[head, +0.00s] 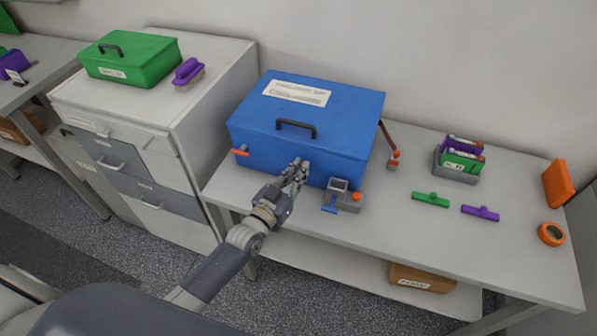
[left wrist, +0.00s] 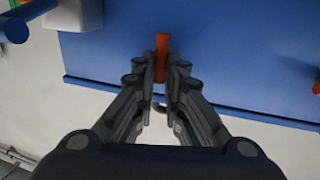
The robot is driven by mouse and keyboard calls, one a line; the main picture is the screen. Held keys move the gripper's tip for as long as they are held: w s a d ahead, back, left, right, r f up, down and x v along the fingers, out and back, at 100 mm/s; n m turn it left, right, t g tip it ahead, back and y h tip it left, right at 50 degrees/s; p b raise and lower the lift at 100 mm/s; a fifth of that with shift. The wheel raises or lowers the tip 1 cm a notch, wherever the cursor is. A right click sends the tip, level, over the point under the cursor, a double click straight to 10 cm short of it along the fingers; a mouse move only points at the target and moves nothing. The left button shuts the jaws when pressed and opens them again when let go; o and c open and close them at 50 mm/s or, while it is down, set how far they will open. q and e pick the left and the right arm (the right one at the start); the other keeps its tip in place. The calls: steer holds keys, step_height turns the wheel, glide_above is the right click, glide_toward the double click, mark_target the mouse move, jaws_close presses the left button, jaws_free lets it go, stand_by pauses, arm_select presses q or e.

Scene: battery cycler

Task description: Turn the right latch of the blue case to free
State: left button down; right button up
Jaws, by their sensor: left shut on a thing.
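The blue case (head: 290,130) stands closed on the workbench, with a dark handle (head: 296,126) on its lid. My left gripper (head: 301,166) is at the right part of the case's front. In the left wrist view its fingers (left wrist: 164,75) are shut on the orange right latch (left wrist: 162,45), which stands upright in that picture. The fingers hide most of this latch in the head view. The orange left latch (head: 241,151) lies flat across the front's left end; its edge also shows in the left wrist view (left wrist: 317,87). My right gripper is out of view.
A grey device (head: 345,200) with a blue lever (head: 329,209) stands just right of my left gripper. Green (head: 430,200) and purple (head: 480,213) bars, a battery holder (head: 455,175) and orange tape (head: 551,234) lie farther right. A cabinet (head: 190,110) stands left.

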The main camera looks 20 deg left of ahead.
arm_select(q)
steer(key=n+b, duration=0.2)
steer(key=n, duration=0.1)
steer(key=f+n+t+b, duration=0.1)
steer(key=n+b, duration=0.1)
steer(key=n, duration=0.2)
steer(key=a+n+t+y+b, duration=0.1)
steer(key=n+b, duration=0.1)
steer(key=n, duration=0.1)
steer(key=shift+f+n, duration=0.2)
steer(key=shift+n, duration=0.1)
steer(key=shift+f+n+t+y+b, duration=0.15)
steer(key=shift+n+y+b, duration=0.35)
steer(key=shift+n, duration=1)
steer(key=shift+f+n+t+y+b, duration=0.1)
steer(key=shift+n+y+b, duration=0.15)
steer(key=shift+n+b, duration=0.9)
steer(key=shift+f+n+t+y+b, duration=0.15)
steer(key=shift+n+y+b, duration=0.15)
steer(key=shift+n, duration=1.85)
steer(key=c, duration=1.7)
jaws_free()
steer(key=shift+o, duration=0.2)
steer(key=shift+s, duration=0.1)
